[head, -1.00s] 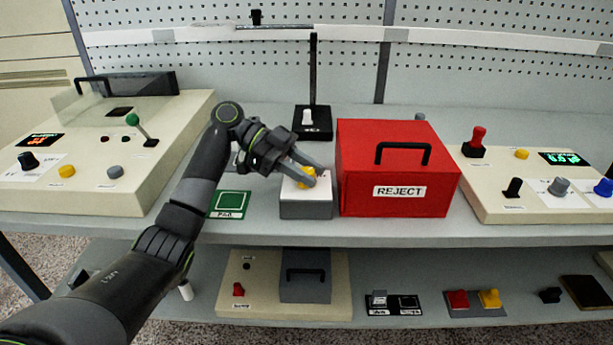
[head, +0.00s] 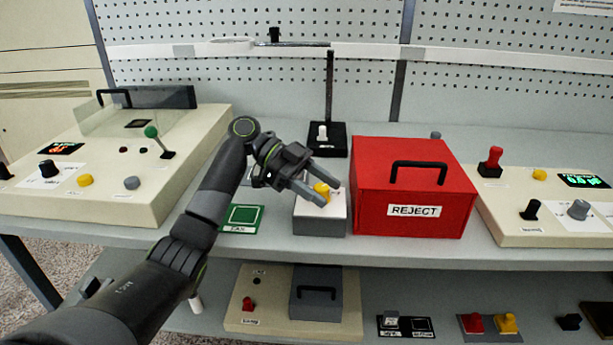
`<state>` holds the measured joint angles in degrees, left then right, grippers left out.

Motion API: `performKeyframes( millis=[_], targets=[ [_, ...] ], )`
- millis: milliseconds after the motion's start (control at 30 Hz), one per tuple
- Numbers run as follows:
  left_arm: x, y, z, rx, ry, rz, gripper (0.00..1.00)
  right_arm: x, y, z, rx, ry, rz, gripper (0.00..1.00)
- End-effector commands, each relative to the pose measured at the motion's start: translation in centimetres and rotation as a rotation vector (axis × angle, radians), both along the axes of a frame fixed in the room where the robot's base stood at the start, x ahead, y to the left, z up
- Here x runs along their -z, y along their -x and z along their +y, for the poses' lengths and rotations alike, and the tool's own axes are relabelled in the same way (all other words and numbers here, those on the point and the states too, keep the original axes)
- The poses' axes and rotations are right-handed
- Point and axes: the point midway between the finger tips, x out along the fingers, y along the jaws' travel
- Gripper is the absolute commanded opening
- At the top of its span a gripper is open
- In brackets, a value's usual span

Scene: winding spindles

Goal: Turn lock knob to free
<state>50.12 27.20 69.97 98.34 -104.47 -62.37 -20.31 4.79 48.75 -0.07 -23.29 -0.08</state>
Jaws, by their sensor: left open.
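A yellow knob (head: 322,191) sits on top of a small box (head: 320,222) with a white top and grey sides, on the upper shelf. My left gripper (head: 322,190) is open, with its two fingers reaching to the right at the knob. One finger lies nearer and one farther, with the knob showing between their tips. I cannot tell whether the fingers touch it. Part of the box top is hidden by the near finger. My right gripper is not in view.
A red REJECT box (head: 412,187) stands close to the right of the small box. A green pad (head: 242,218) lies to its left. A black stand with a tall post (head: 327,138) is behind. Control panels (head: 105,190) flank both sides.

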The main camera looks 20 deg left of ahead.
Motion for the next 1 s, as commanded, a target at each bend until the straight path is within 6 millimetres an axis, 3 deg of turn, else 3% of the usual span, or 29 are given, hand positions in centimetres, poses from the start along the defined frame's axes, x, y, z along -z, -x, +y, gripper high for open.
performKeyframes(
  millis=[167, 567, 633, 1000],
  targets=[
    [-0.9, -0.4, 2.2, -0.004, -0.002, -0.002, 0.51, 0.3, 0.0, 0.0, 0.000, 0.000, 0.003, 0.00],
    [-4.4, -1.4, 10.5, -0.004, 0.000, -0.001, 0.51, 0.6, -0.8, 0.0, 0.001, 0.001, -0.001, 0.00],
    [-5.1, -1.5, 10.8, -0.001, 0.001, 0.003, 0.51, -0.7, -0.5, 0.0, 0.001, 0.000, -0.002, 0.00],
    [-5.9, -1.7, 12.7, -0.002, 0.001, 0.004, 0.51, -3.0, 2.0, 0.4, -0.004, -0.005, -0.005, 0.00]
  ],
)
